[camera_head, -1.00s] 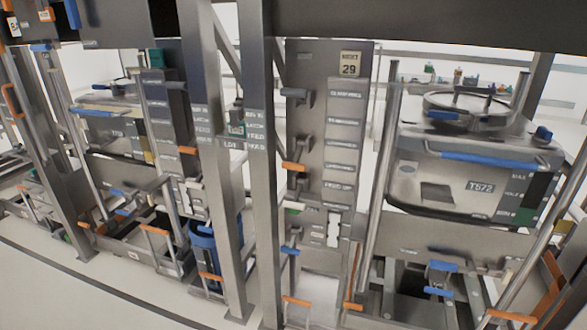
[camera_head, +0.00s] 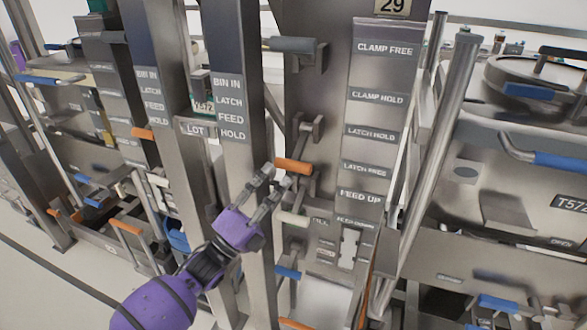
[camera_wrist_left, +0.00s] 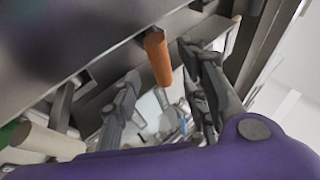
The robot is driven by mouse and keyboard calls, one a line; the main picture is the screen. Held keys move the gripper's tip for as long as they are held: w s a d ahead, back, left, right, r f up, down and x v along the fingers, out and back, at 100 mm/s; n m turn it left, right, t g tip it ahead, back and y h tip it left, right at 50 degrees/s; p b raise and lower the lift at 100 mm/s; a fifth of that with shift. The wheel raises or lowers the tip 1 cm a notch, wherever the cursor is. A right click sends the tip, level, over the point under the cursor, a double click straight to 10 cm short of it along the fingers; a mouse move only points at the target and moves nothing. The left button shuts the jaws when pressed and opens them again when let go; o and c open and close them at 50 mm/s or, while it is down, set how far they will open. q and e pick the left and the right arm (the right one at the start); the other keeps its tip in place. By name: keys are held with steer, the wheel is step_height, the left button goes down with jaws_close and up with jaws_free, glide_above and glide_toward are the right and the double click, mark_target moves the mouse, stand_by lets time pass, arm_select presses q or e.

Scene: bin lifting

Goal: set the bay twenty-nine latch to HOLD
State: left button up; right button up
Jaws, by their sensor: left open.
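The bay twenty-nine panel (camera_head: 300,85) carries a "29" plate (camera_head: 392,6) and a label strip reading CLAMP FREE, CLAMP HOLD, LATCH HOLD (camera_head: 371,133), LATCH FREE (camera_head: 367,169) and FEED UP. An orange-handled lever (camera_head: 294,165) sticks out about level with the LATCH FREE label. My left gripper (camera_head: 275,178) is open, its fingertips close to the orange handle's left end. In the left wrist view, the orange handle (camera_wrist_left: 158,60) lies between the two spread fingers (camera_wrist_left: 158,78); I cannot tell whether they touch it. My right gripper is not in view.
A grey-handled lever (camera_head: 291,44) sits above, and a pale handle (camera_head: 291,218) and a blue handle (camera_head: 288,272) sit below. A steel post (camera_head: 232,165) stands just left of the panel. A bin (camera_head: 480,190) stands at the right.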

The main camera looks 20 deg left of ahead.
mark_target(293, 166)
arm_select(q)
steer(key=p+x, duration=0.1)
steer(key=x, duration=0.5)
steer(key=shift+d, duration=0.1)
steer(key=shift+c, duration=0.5)
jaws_close()
